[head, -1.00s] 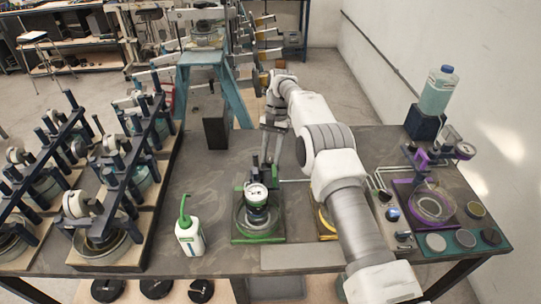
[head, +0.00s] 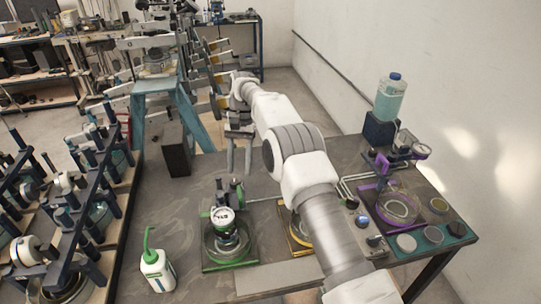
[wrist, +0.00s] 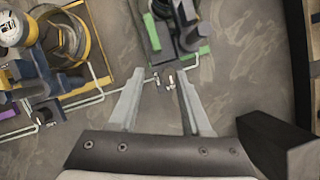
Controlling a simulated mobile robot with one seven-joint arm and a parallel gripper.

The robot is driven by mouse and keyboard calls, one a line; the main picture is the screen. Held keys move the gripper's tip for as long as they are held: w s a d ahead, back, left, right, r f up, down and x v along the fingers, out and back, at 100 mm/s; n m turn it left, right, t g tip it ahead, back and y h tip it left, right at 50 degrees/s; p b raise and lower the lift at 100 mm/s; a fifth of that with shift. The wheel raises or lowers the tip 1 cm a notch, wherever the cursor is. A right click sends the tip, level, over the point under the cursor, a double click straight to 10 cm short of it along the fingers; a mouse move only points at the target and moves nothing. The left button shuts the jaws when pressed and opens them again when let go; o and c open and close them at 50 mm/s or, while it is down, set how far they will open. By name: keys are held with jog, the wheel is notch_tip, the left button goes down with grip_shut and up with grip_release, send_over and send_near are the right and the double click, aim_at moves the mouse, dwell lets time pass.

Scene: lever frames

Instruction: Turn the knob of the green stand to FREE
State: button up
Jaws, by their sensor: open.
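The green stand (head: 231,262) is on the table left of my arm. It has a green-edged base, a glass dish, a dark post and a round white-faced dial (head: 222,217). Only its near-gripper edge shows at the top of the wrist view (wrist: 202,52). My gripper (head: 239,172) is open and empty, pointing down beyond the stand's back edge. In the wrist view, small pale pieces (wrist: 163,80) lie between and just beyond the gripper's fingertips (wrist: 160,74); I cannot tell whether they are the knob or markings. No FREE lettering is readable.
A yellow stand (wrist: 108,88) sits beside the green one, partly behind my arm. A white bottle with a green spout (head: 157,270) stands left. A purple stand (head: 378,213) is right. A black block (head: 177,150) stands at the back left, near the gripper.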

jog(key=s+d+r+b, duration=0.1)
jog(key=d+r, duration=0.5)
jog(key=d, duration=0.3)
jog(key=shift+d+b, duration=0.3)
jog(key=shift+d, duration=0.1)
jog(key=s+d+r+t, duration=0.3)
jog(key=s+d+r, duration=0.25)
jog(key=r, duration=0.25)
jog(key=s+d+r+t, duration=0.2)
jog(key=s+d+r, duration=0.2)
jog(key=s+r, duration=0.35)
jog(key=s+d+f+t, duration=0.2)
jog(key=s+d, duration=0.1)
jog(key=s, duration=0.6)
jog(key=s+d+f+n+t, duration=0.1)
jog(key=s+d+f+t, duration=0.1)
jog(key=s, duration=0.8)
jog(key=shift+d+t+h, duration=0.3)
jog(key=shift+d+t, duration=0.2)
jog(key=shift+d, duration=0.2)
